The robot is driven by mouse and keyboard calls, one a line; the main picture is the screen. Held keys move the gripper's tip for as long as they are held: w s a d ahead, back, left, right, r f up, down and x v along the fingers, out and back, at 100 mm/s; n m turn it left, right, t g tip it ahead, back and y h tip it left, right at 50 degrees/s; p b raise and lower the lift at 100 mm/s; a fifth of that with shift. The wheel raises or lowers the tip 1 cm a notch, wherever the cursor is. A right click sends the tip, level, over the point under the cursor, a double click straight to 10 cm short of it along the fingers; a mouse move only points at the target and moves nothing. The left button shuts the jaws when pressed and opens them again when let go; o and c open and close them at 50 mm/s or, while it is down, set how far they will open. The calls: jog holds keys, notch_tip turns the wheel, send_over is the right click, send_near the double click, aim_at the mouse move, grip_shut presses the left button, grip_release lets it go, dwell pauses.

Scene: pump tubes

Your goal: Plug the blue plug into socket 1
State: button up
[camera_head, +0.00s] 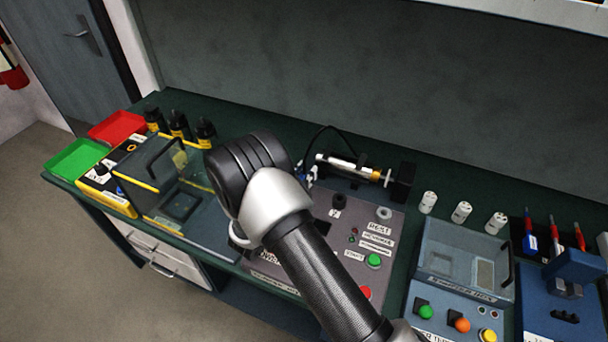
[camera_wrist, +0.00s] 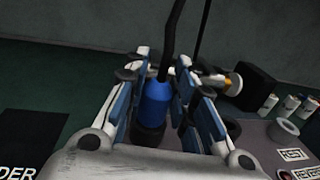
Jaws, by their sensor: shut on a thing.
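The blue plug (camera_wrist: 156,104) stands between the fingers of my gripper (camera_wrist: 163,76) in the wrist view, with a black cable (camera_wrist: 171,40) rising from its top. My gripper is shut on it. The plug's lower end is dark and partly hidden by the gripper body, so I cannot tell whether it touches anything. In the head view my arm covers the plug and part of the grey control panel (camera_head: 330,238). I cannot make out socket 1 in either view.
A syringe pump (camera_head: 348,168) stands behind the panel, with a black cable looping beside it. Yellow-edged clear box (camera_head: 165,165) and dark bottles (camera_head: 179,124) are at left. A blue-grey lidded station (camera_head: 455,300) and white vials (camera_head: 461,211) are at right.

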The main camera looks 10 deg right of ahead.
aim_at(304, 174)
jog(key=shift+f, duration=0.3)
jog(key=o, duration=1.1)
jog(key=shift+o, duration=0.2)
jog(key=shift+r, duration=0.1)
notch_tip(304, 174, up, 10)
jog(key=shift+f, duration=0.1)
dwell(0.5)
